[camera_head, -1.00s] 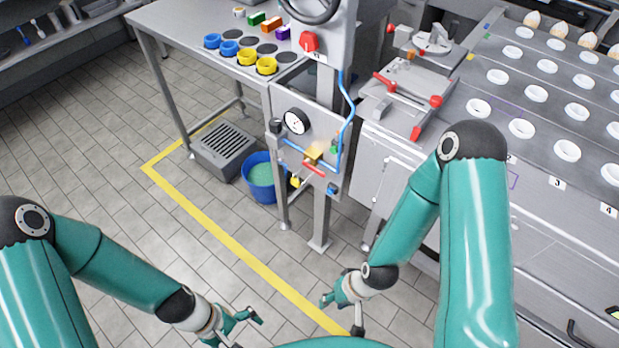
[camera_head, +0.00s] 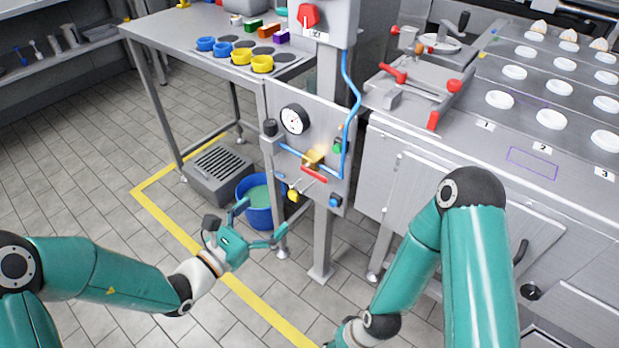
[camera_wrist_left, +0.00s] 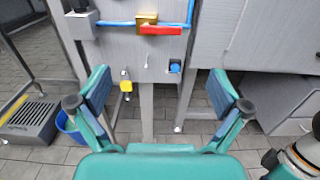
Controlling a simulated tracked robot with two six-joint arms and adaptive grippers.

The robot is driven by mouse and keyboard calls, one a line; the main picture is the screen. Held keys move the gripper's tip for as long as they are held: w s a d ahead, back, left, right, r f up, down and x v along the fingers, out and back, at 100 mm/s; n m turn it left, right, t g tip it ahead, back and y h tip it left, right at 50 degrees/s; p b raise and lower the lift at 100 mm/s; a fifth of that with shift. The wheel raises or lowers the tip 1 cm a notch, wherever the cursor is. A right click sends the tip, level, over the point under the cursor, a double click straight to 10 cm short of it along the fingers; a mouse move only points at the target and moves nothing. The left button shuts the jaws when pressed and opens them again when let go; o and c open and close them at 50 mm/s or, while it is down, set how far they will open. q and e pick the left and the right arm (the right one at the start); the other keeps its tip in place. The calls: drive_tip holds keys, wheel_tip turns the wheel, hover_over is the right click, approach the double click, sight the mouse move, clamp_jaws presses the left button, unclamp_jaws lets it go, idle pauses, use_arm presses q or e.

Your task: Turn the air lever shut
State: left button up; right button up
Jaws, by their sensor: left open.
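The air lever is a red handle (camera_head: 314,174) lying roughly crosswise under a brass valve body (camera_head: 313,158) on the blue air pipe. It also shows in the left wrist view (camera_wrist_left: 160,30), near level, with the brass body (camera_wrist_left: 147,18) behind its left end. My left gripper (camera_head: 262,222) is open and empty, in front of and below the valve panel, left of the lever. In the left wrist view my open fingers (camera_wrist_left: 163,97) are apart, with the lever above and between them.
A blue bucket (camera_head: 262,215) and grated box (camera_head: 217,172) stand on the floor. A steel counter (camera_head: 480,125) is at right.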

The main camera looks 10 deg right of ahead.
sight(313, 173)
use_arm(q)
drive_tip(key=x, duration=1.5)
drive_tip(key=shift+d, duration=0.15)
drive_tip(key=c, duration=0.9)
drive_tip(key=shift+c, duration=0.7)
drive_tip(key=shift+f+m+b, duration=0.35)
drive_tip(key=shift+m+b, duration=0.25)
drive_tip(key=shift+b, duration=0.55)
drive_tip(key=shift+f+m+b, duration=0.2)
drive_tip(key=shift+m+b, duration=0.75)
drive_tip(key=shift+b, duration=0.4)
drive_tip(key=shift+f+m+b, duration=0.2)
drive_tip(key=shift+m+b, duration=0.8)
drive_tip(key=shift+b, duration=0.3)
drive_tip(key=shift+f+m+b, duration=0.2)
drive_tip(key=shift+m+b, duration=0.75)
drive_tip(key=shift+b, duration=0.4)
